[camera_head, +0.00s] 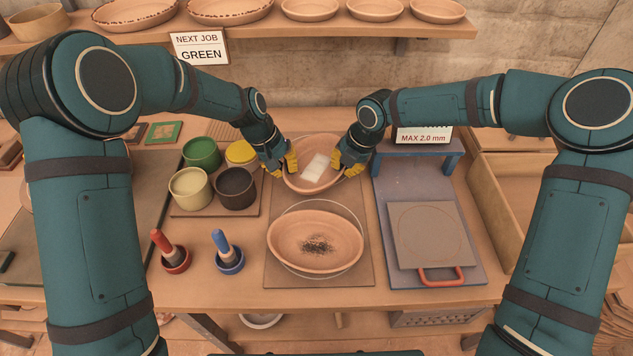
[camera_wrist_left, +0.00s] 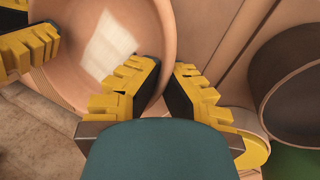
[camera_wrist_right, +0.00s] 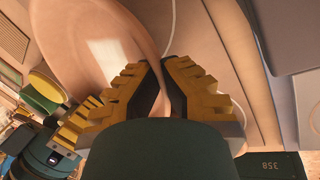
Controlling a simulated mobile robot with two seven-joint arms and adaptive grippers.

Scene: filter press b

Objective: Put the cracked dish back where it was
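An oval terracotta dish (camera_head: 300,182) with a pale rectangular patch inside is between my two grippers, beyond the front board. I see no crack on it. My left gripper (camera_head: 288,163) is closed on its left rim; the left wrist view shows the rim of the dish (camera_wrist_left: 75,60) running between the fingers (camera_wrist_left: 166,72). My right gripper (camera_head: 343,165) pinches the right rim; the right wrist view shows the dish (camera_wrist_right: 95,35) entering between the fingers (camera_wrist_right: 160,66). Whether the dish touches the table is unclear. A second dish (camera_head: 285,232) with dark specks sits nearer.
The second dish rests on a board (camera_head: 280,278). Glaze pots (camera_head: 190,188) stand at left, with red (camera_head: 165,245) and blue (camera_head: 222,245) handled tools in front. A blue press frame (camera_head: 385,250) with a grey plate (camera_head: 432,235) is at right. Dishes line the shelf (camera_head: 350,30).

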